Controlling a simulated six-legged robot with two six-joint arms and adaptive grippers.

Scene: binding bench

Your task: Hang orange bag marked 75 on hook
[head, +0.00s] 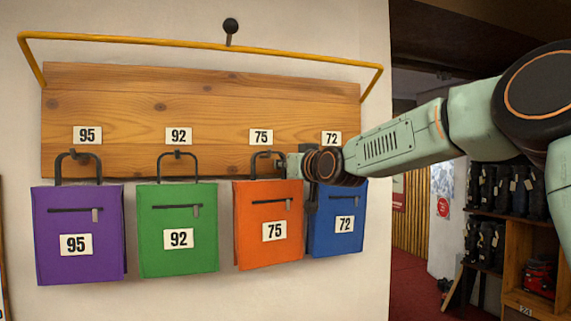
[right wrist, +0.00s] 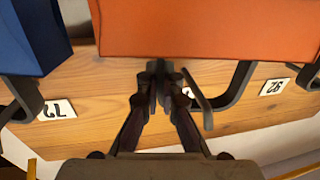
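The orange bag marked 75 (head: 268,246) is upright against the wall under the board's 75 label (head: 261,137), between the green and blue bags. Its dark handle (head: 253,165) is at the hook there; I cannot tell whether it rests on the hook. My right gripper (head: 288,166) is at the right side of this handle. In the right wrist view the fingers (right wrist: 158,75) are closed together on a dark upright part of the handle, by the top edge of the orange bag (right wrist: 210,30). The hook (right wrist: 200,100) shows beside them. My left gripper is out of view.
A purple bag 95 (head: 78,265) and a green bag 92 (head: 178,262) hang to the left. A blue bag 72 (head: 340,242) is close on the right, partly behind my gripper. A yellow rail (head: 200,43) runs above the wooden board (head: 200,85).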

